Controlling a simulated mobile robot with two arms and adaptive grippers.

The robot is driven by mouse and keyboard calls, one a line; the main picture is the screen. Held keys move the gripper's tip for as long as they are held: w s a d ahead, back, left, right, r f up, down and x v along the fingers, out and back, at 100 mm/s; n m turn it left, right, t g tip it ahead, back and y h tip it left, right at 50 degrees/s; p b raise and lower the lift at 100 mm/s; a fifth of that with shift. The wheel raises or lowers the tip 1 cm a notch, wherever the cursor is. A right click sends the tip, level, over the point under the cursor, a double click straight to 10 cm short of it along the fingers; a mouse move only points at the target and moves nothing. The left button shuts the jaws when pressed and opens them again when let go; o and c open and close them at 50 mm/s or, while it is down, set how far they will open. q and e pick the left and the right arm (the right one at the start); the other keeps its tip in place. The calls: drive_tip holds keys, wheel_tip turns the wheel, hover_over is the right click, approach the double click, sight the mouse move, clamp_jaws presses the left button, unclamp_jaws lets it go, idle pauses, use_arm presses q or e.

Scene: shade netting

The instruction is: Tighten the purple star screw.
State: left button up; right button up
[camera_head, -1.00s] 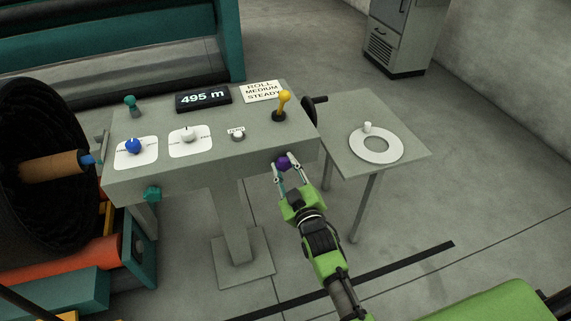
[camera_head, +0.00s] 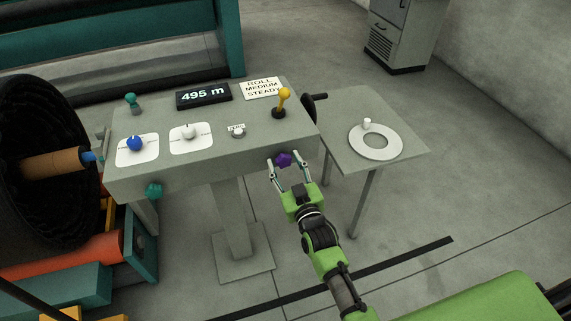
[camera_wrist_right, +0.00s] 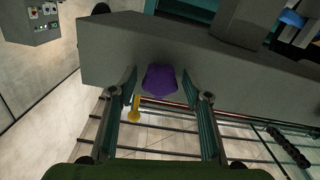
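The purple star screw (camera_head: 284,159) sits on the front face of the grey console (camera_head: 215,160), near its right end. My right gripper (camera_head: 289,172) is in front of it, with fingers spread to either side. In the right wrist view the purple screw (camera_wrist_right: 160,80) lies between and just beyond the open fingertips (camera_wrist_right: 163,88), with gaps on both sides. No contact shows. My left gripper is not in the head view.
A teal star knob (camera_head: 154,190) is on the console front at left. On top are a blue knob (camera_head: 134,145), a white knob (camera_head: 189,132) and a yellow lever (camera_head: 284,101). A black crank handle (camera_head: 314,99) juts from the right end, near a side table (camera_head: 399,163).

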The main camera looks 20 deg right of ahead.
sight(285, 164)
drive_tip(key=shift+s, duration=0.1)
drive_tip(key=shift+s+r+p, duration=0.1)
drive_tip(key=shift+s+p, duration=0.55)
drive_tip(key=shift+s, duration=0.75)
